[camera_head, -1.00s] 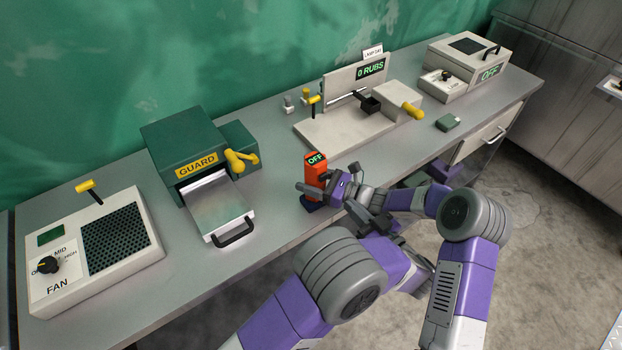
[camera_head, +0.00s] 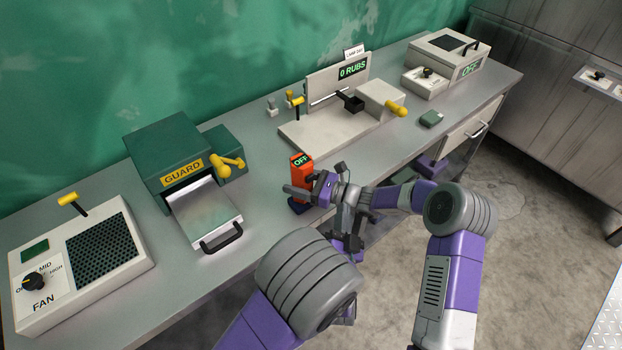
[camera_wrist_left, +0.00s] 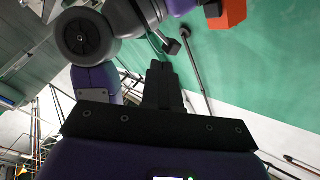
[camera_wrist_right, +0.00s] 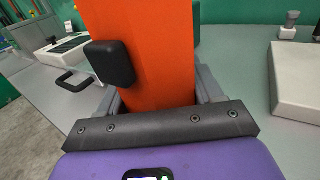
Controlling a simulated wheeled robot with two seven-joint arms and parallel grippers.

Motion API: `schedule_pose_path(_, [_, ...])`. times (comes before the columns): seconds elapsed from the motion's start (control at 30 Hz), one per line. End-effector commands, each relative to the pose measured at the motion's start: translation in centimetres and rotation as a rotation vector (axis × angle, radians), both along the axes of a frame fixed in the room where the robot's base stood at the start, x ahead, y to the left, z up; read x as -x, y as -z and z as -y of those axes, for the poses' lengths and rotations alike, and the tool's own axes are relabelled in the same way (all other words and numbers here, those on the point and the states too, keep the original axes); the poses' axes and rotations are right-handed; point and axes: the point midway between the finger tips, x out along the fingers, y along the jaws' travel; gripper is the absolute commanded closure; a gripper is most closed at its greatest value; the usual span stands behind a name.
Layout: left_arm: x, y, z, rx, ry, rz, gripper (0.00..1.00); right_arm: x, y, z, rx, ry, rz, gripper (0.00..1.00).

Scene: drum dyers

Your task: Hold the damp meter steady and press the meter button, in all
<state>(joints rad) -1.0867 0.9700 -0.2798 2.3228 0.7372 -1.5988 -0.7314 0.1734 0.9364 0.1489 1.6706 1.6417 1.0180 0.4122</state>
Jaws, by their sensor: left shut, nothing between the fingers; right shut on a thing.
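The damp meter (camera_head: 302,174) is an upright orange block with a green "OFF" display on top and a dark blue foot near the bench's front edge. My right gripper (camera_head: 306,190) is shut around its body. In the right wrist view, the orange body (camera_wrist_right: 155,45) stands between the fingers, and a black rounded block (camera_wrist_right: 110,62), perhaps the button, sticks out from it. My left gripper (camera_head: 347,214) is shut and empty, right of and below the meter. In the left wrist view, its closed fingers (camera_wrist_left: 162,85) are apart from the orange meter (camera_wrist_left: 228,12) at the top right.
The green guard box (camera_head: 172,160) with its metal plate stands left of the meter, the fan unit (camera_head: 80,262) further left. A box marked OFF (camera_head: 447,62) stands far right.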

Motion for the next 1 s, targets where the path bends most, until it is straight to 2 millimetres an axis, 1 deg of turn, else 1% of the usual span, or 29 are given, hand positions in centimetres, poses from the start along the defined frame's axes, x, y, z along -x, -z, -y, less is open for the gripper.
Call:
schedule_pose_path(0.3, [0.0, 0.0, 0.0, 0.0, 0.002, 0.0, 1.0, 0.0, 0.0, 0.0, 0.0, 0.0, 0.0, 0.77])
schedule_pose_path(0.47, [-0.6, 0.0, -0.4, 0.0, 0.0, 0.0, 1.0, 0.0, 0.0, 0.0, 0.0, 0.0, 0.0, 0.77])
schedule_pose_path(0.57, [-1.5, 0.0, -1.2, 0.0, -0.001, 0.0, 1.0, 0.0, 0.0, 0.0, 0.0, 0.0, 0.0, 0.77])
schedule_pose_path(0.8, [-4.3, 0.0, -3.2, 0.001, -0.003, 0.001, 1.0, 0.0, 0.0, 0.0, 0.0, 0.0, 0.0, 0.77])
schedule_pose_path(1.0, [-6.1, 0.0, -4.5, 0.001, -0.001, 0.0, 1.0, 0.0, 0.0, 0.0, 0.0, 0.0, 0.0, 0.77])
